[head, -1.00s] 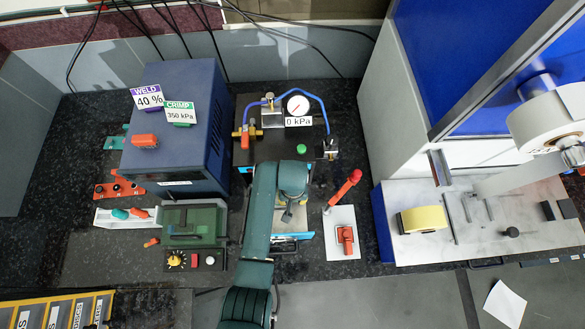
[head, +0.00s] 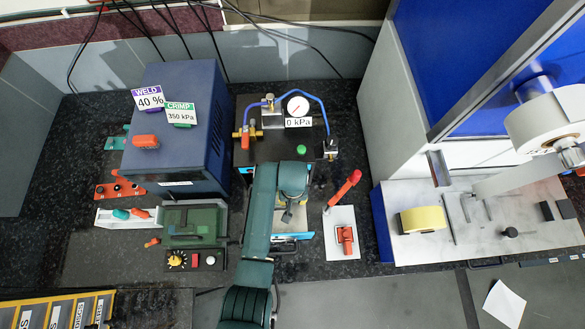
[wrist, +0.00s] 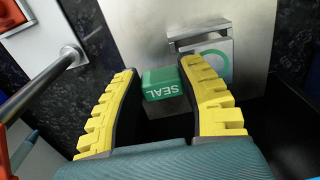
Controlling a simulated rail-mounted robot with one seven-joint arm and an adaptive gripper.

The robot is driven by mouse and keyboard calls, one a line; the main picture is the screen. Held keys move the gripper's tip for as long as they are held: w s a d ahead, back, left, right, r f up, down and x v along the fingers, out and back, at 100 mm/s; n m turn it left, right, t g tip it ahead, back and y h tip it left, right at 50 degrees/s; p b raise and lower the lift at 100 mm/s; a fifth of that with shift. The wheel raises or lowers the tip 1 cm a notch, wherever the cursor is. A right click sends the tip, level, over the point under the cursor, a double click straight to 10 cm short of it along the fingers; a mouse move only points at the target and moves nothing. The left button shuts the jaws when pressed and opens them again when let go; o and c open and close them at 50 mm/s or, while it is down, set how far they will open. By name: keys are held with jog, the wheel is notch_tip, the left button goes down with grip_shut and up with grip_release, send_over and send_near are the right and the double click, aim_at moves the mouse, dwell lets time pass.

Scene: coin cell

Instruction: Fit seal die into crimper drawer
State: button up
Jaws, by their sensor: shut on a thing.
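The seal die is a green block (wrist: 162,84) with "SEAL" on it, upside down in the wrist view. My gripper (wrist: 158,72) is shut on it, with yellow ridged fingers on either side. Just beyond the die is a steel plate (wrist: 150,35) bearing a raised metal part (wrist: 205,48) with a green ring mark. I cannot tell whether the die touches the steel. In the head view my gripper (head: 290,212) is over the cyan-edged unit (head: 304,236) at the bench's middle, and my arm hides much of it and the die.
A red-handled lever (head: 343,190) on a white plate stands to the right. A green box (head: 193,222) is close on the left. Behind are a gauge (head: 298,106) and blue hose. A metal rod (wrist: 50,80) runs along the left of the wrist view.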

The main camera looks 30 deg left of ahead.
jog(key=shift+f+b, duration=0.95)
jog(key=shift+f, duration=0.35)
jog(key=o, duration=0.9)
notch_tip(320, 180, up, 12)
jog(key=shift+w, duration=0.1)
jog(key=shift+d, duration=0.15)
